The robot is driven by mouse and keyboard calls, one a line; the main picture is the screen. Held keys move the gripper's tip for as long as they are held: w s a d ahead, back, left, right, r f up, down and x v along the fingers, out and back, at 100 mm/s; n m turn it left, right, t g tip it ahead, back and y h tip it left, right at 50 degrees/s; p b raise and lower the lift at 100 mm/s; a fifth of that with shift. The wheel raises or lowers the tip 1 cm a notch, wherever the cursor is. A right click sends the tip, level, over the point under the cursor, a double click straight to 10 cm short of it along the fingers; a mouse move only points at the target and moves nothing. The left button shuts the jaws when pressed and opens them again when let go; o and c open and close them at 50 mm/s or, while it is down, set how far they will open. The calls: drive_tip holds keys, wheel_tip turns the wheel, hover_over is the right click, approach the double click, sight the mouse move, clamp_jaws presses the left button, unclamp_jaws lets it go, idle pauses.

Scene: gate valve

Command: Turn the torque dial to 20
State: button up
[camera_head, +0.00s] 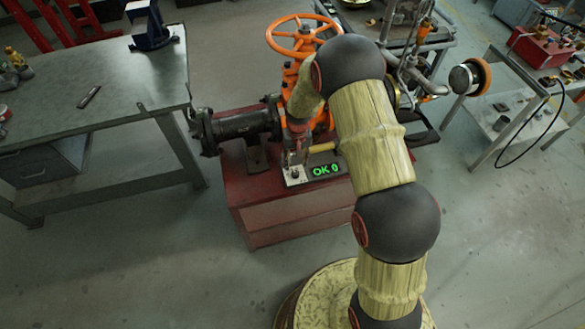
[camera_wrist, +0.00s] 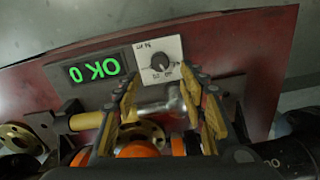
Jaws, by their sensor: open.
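The torque dial is a small black knob (camera_wrist: 159,63) on a white plate with a printed scale, and it also shows in the head view (camera_head: 294,174). In the wrist view the knob shows between and beyond the fingertips. In the head view my gripper (camera_head: 294,150) hangs close above the dial; contact is not visible.
The panel sits on a red base (camera_head: 290,215). An orange gate valve with a handwheel (camera_head: 304,35) and black pipe (camera_head: 240,124) stands behind it. A metal workbench (camera_head: 100,75) is at left, with clear floor in front.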

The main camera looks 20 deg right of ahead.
sight(295, 172)
wheel_tip(295, 172, down, 7)
drive_tip(key=shift+a+r+b, duration=0.1)
drive_tip(key=shift+b, duration=0.55)
drive_tip(key=shift+c, duration=0.6)
clamp_jaws()
